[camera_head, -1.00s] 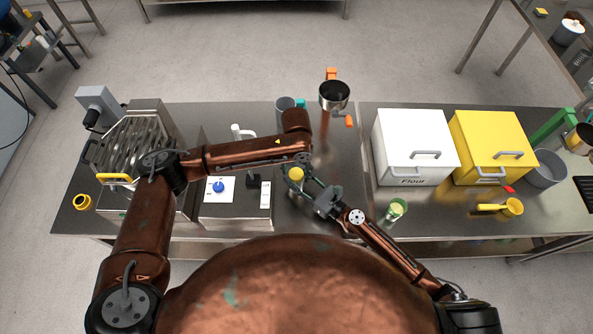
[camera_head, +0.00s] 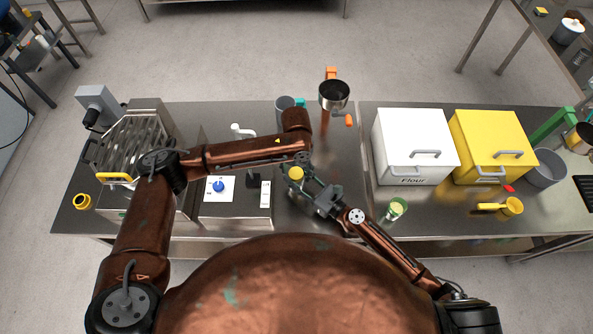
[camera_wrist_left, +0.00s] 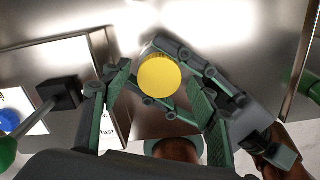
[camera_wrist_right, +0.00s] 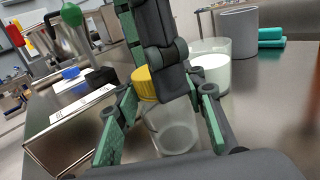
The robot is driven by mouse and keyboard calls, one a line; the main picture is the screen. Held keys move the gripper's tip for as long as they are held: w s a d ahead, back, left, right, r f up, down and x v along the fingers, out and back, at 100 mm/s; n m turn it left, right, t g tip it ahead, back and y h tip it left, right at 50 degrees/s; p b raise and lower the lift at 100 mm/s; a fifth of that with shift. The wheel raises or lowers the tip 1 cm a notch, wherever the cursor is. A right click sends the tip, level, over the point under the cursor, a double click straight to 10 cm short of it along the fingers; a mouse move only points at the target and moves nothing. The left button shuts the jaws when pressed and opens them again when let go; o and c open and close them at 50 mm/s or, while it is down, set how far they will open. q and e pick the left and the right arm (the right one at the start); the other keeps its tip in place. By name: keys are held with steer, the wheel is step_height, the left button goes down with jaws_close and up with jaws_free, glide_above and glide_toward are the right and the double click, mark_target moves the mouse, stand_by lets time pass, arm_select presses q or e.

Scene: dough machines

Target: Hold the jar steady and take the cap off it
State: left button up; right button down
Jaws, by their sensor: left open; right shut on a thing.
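A clear jar (camera_wrist_right: 172,128) with a yellow cap (camera_wrist_right: 145,84) stands upright on the steel counter in the right wrist view. The yellow cap also shows in the head view (camera_head: 296,173) and from above in the left wrist view (camera_wrist_left: 160,75). My right gripper (camera_wrist_right: 165,122) is shut on the jar's sides, below the cap. My left gripper (camera_wrist_left: 160,90) is open above the jar, with the cap between its fingers in that view. I cannot tell whether a left finger touches the cap. In the head view my left arm partly hides its gripper.
A control box with a blue button (camera_head: 218,186) stands left of the jar.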

steer(key=shift+s+f, duration=0.2)
steer(key=shift+f, duration=0.35)
arm_select(q)
steer(key=shift+r, duration=2.2)
arm_select(e)
steer(key=c, duration=1.6)
jaws_free()
arm_select(q)
steer(key=shift+w, duration=0.1)
arm_select(e)
steer(key=o, duration=0.3)
steer(key=shift+w+r, duration=0.1)
steer(key=shift+w, duration=0.05)
steer(key=shift+o, duration=0.6)
steer(key=shift+r, duration=0.15)
